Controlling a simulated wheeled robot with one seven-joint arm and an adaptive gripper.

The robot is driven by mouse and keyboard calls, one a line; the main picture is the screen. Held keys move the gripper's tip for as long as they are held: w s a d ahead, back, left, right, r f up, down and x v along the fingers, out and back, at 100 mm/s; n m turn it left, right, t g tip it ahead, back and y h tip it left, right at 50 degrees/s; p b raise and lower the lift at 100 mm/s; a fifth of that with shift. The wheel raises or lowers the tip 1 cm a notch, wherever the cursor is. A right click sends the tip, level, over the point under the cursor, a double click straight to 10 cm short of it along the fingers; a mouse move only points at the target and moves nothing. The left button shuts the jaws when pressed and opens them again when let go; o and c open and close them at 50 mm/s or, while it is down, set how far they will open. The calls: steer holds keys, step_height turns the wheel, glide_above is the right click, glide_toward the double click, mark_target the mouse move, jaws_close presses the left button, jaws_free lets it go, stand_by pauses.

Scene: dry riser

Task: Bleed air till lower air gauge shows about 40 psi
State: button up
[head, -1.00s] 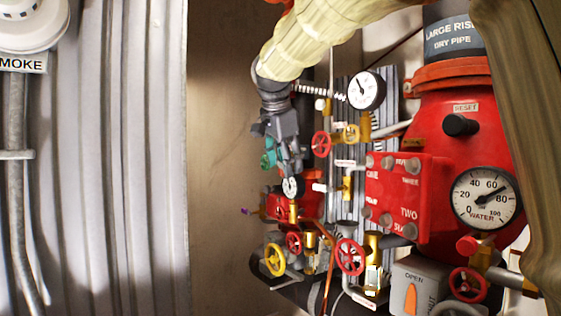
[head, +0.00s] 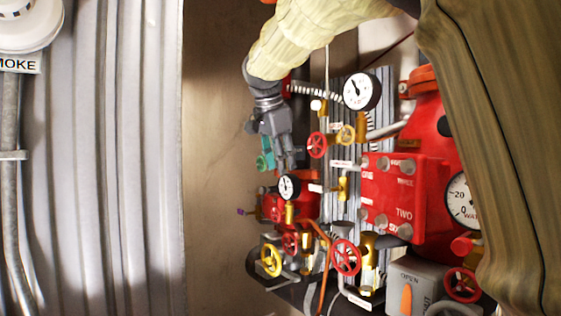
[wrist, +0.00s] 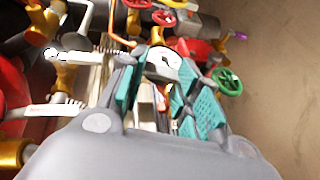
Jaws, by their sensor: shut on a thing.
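The lower air gauge (head: 289,187), a small white dial, sits on the pipework below my gripper (head: 277,150). It also shows in the wrist view (wrist: 164,62), just beyond the fingers; its reading is too small to tell. The upper gauge (head: 362,91) is larger, its needle pointing up and left. My gripper points down with its teal pads either side of a small red part (wrist: 160,97) and is shut on it. The pads and fingers hide most of that part. A green valve wheel (wrist: 227,82) is right of the fingers in the wrist view.
Red wheels (head: 346,257) (head: 317,145) and a yellow wheel (head: 271,260) crowd the pipework. A red valve body (head: 400,195) and a partly hidden water gauge (head: 460,200) stand right. Bare wall (head: 215,170) lies left of my gripper. Corrugated panel (head: 110,150) stands further left.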

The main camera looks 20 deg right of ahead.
steer(key=o, duration=1)
steer(key=shift+a, duration=0.1)
steer(key=v, duration=1.2)
